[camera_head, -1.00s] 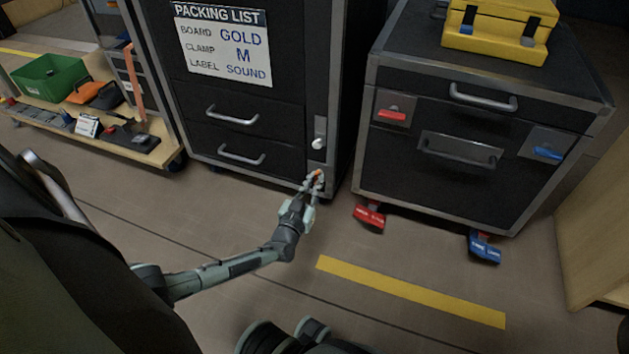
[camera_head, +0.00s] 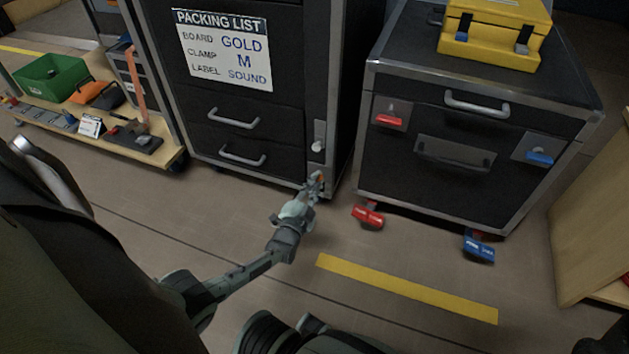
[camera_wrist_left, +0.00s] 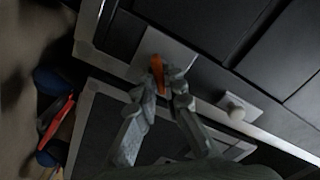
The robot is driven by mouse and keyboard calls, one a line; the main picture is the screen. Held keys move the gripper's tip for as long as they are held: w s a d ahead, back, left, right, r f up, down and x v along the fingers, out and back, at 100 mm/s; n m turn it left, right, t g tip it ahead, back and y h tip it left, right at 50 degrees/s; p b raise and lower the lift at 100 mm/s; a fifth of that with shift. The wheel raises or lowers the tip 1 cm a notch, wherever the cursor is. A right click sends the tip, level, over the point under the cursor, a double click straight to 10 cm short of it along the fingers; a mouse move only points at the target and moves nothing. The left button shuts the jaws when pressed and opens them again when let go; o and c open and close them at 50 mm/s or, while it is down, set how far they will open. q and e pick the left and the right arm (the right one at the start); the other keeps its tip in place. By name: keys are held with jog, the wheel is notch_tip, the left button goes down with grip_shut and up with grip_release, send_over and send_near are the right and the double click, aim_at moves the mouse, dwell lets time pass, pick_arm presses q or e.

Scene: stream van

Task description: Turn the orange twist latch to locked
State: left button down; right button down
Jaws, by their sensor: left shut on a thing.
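The orange twist latch (camera_wrist_left: 157,72) sits on a light square plate (camera_wrist_left: 176,52) low on the dark cabinet's front edge strip. In the head view only a bit of the orange latch (camera_head: 321,177) shows past the fingers. My left gripper (camera_head: 315,184) reaches it from the front. In the left wrist view the left gripper's fingers (camera_wrist_left: 164,84) are closed around the latch, one on each side. The fingertips hide part of the latch. My right gripper is not seen in either view.
A white knob (camera_head: 318,146) is on the strip just above the latch. A black case (camera_head: 450,180) with red (camera_head: 368,216) and blue (camera_head: 479,247) foot pedals stands to the right. A low shelf with a green bin (camera_head: 50,78) is at the left. The floor in front is clear.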

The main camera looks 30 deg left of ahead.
pick_arm(q)
jog(key=m, duration=0.8)
jog(key=shift+w+d+r, duration=0.1)
jog(key=shift+w+d, duration=0.05)
jog(key=shift+w, duration=0.15)
jog(key=shift+m, duration=0.3)
jog(key=c, duration=1.6)
grip_release()
jog(key=shift+d, duration=0.1)
